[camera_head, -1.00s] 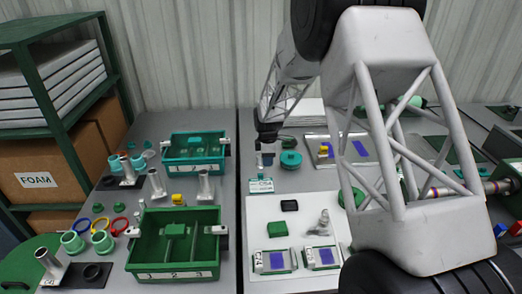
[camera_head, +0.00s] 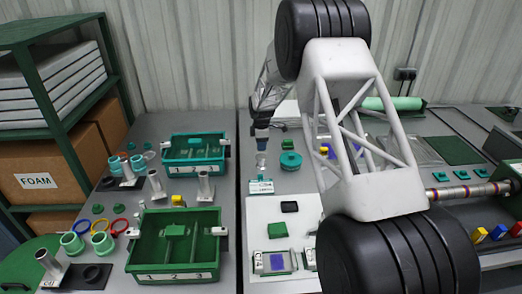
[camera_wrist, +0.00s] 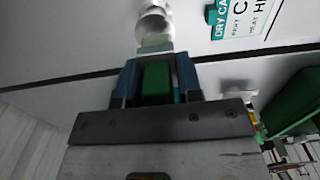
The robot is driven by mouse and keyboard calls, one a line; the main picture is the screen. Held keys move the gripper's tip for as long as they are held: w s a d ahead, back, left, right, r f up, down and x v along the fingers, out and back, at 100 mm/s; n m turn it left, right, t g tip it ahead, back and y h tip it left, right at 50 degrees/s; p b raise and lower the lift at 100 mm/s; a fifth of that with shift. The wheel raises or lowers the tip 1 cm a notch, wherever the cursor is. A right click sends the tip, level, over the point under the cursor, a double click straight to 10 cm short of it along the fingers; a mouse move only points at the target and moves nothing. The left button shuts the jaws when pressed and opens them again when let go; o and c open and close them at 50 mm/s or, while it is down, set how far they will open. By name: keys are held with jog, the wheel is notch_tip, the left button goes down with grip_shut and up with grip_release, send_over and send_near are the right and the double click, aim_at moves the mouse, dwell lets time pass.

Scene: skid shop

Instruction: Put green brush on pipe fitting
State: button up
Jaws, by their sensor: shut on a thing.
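My gripper (camera_wrist: 157,84) is shut on the green brush (camera_wrist: 157,80). Its green body shows between the two blue fingers in the wrist view, with a pale end beyond the fingertips. A shiny metal pipe fitting (camera_wrist: 152,22) shows just past that pale end; whether they touch I cannot tell. In the head view my gripper (camera_head: 261,143) is over the back left of the right-hand table, above a small pale upright piece (camera_head: 261,161) that looks like the fitting. The brush is too small to make out there.
A white card with print (camera_head: 261,187) lies in front of the fitting. A round teal part (camera_head: 290,162) stands to its right. A green bin (camera_head: 147,249) and a teal bin (camera_head: 186,159) stand on the left table. My arm hides much of the right-hand table.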

jog(key=shift+w, duration=0.35)
jog(key=shift+f, duration=1.75)
jog(key=shift+f, duration=0.1)
jog(key=o, duration=0.9)
notch_tip(320, 180, up, 12)
jog(key=shift+r, duration=0.1)
